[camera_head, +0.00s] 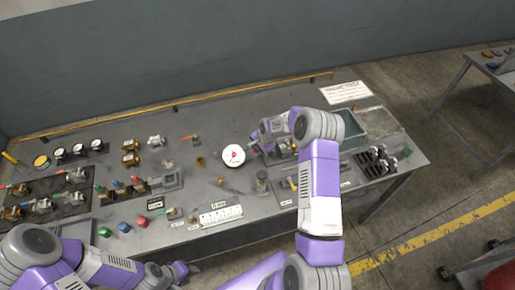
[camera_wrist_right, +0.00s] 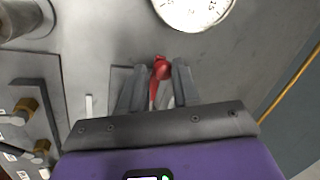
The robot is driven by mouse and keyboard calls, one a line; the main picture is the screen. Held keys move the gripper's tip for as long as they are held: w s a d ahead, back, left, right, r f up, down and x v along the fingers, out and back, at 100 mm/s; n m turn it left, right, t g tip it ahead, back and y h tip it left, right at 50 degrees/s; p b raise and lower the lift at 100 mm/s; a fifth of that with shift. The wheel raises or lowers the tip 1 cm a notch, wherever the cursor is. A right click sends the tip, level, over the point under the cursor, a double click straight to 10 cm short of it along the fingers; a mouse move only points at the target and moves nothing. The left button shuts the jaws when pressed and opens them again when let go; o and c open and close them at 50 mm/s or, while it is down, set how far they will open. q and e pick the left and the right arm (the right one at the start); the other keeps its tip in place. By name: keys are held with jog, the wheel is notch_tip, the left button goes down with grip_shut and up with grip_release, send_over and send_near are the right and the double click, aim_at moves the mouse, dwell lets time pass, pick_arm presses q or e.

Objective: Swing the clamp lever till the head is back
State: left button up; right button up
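The clamp's red lever grip (camera_wrist_right: 161,69) shows in the right wrist view, standing between the two fingers of my right gripper (camera_wrist_right: 160,72). The fingers are apart, with a gap visible beside the grip. The clamp's base and head are mostly hidden behind the gripper. In the head view my right gripper (camera_head: 256,146) is at the clamp, just right of the white round gauge (camera_head: 233,156), and my arm covers much of that spot. My left gripper (camera_head: 187,270) is low at the near edge of the bench, away from the clamp; its fingers are too small to judge.
The grey bench (camera_head: 210,180) carries several valves, gauges and buttons on the left. A white socket strip (camera_head: 220,216) lies near the front edge. A grey cylinder (camera_head: 262,182) stands near my right arm. A green-grey bin (camera_head: 350,130) is at the right.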

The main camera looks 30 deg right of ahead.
jog(key=shift+w+r, duration=0.15)
jog(key=shift+w, duration=0.05)
grip_shut()
jog(key=s+d+n+g+y+b, duration=0.3)
jog(key=s+d+n+b, duration=0.3)
jog(key=n, duration=1.2)
jog(key=shift+s+g+b, duration=0.7)
jog(key=shift+s+b, duration=0.2)
jog(key=shift+b, duration=0.05)
jog(key=shift+r, duration=0.1)
